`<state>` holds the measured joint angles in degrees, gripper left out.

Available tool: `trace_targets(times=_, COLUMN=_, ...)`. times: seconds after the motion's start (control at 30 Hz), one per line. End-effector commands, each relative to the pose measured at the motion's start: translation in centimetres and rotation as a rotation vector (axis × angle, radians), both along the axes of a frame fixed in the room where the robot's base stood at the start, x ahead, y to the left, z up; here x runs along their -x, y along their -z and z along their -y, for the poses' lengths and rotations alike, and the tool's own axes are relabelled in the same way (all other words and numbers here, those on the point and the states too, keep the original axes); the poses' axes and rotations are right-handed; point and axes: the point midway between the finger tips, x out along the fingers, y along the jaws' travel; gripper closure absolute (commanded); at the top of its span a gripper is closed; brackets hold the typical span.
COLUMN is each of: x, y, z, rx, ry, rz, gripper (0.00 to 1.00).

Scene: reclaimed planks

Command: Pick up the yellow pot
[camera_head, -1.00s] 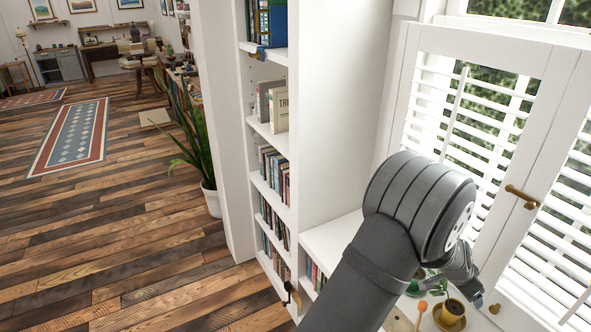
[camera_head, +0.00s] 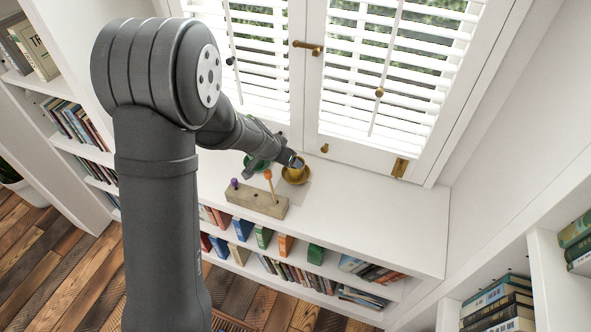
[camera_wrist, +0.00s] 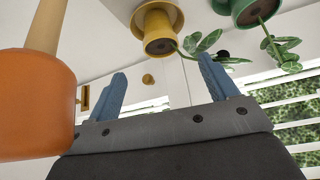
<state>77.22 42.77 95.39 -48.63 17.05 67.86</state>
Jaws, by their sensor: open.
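The yellow pot (camera_wrist: 158,40) stands upright on a yellow saucer (camera_wrist: 172,12) on the white shelf top below the window. The wrist view shows this upside down. A sprig with green leaves shows beside the pot. My gripper (camera_wrist: 164,82) is open, with its two blue fingers apart and nothing between them. The pot lies beyond the fingertips, roughly in line with the gap, with space between. In the head view, my gripper (camera_head: 291,157) overlaps the yellow pot (camera_head: 291,175) and hides part of it; the saucer (camera_head: 307,178) shows around it.
A green pot (camera_wrist: 250,10) with a leafy plant stands beside the yellow one. A wooden block (camera_head: 256,202) holds an orange-headed peg (camera_head: 268,175) and a purple one. An orange object (camera_wrist: 35,105) is close at the wrist view's left. The shelf top is clear to the right.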

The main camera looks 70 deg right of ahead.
Motion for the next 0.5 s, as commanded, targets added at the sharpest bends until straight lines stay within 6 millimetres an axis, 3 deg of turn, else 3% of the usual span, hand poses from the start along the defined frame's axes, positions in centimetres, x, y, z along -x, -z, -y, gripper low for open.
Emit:
trace_targets(times=0.3, x=0.6, y=4.3, z=2.6, rx=-0.002, ry=0.001, rz=0.000, gripper=0.21)
trace_targets(times=0.5, x=0.7, y=5.3, z=3.4, rx=0.000, ry=0.001, rz=0.001, gripper=0.21)
